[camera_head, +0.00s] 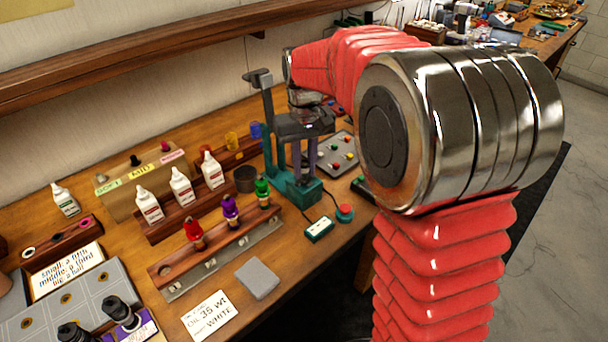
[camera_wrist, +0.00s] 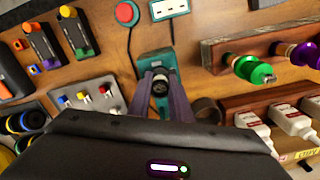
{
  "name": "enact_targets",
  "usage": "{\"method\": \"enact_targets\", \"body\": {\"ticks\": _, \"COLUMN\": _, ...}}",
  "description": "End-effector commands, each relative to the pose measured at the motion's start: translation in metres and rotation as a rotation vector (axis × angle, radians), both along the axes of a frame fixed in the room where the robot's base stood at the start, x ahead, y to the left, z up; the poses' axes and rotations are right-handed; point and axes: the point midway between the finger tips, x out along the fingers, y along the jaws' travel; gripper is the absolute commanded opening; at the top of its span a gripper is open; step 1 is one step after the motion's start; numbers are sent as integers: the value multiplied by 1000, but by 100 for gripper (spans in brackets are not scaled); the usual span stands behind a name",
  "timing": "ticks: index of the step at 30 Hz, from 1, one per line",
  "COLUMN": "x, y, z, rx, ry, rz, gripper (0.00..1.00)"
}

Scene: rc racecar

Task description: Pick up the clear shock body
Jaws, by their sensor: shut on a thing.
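My gripper (camera_wrist: 160,80) points down over the teal stand (camera_head: 274,150), its two grey-purple fingers close together. Between the fingertips in the wrist view is a small cylindrical piece, the clear shock body (camera_wrist: 160,85), with a pale rim and dark middle. The fingers are shut on it. In the head view my gripper (camera_head: 303,165) and arm hide this piece. The teal stand also shows in the wrist view (camera_wrist: 152,58), right by the fingertips; I cannot tell whether the piece touches it.
Red (camera_head: 193,232), purple (camera_head: 230,210) and green (camera_head: 262,192) shock bodies stand in a wooden rack. White bottles (camera_head: 181,186) stand behind. A dark cup (camera_head: 244,179) is left of the stand. A red button (camera_head: 345,212) and a tray of coloured parts (camera_head: 335,155) lie right.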

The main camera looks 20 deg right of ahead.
Motion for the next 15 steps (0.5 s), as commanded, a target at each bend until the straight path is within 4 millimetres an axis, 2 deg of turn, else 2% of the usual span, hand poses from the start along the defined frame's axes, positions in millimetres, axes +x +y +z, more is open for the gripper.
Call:
{"method": "enact_targets", "body": {"ticks": 8, "x": 0, "y": 0, "z": 5, "rx": 0, "ry": -1, "rz": 0, "gripper": 0}}
{"method": "enact_targets", "body": {"ticks": 15, "x": 1, "y": 0, "z": 35, "rx": 0, "ry": -4, "rz": 0, "gripper": 0}}
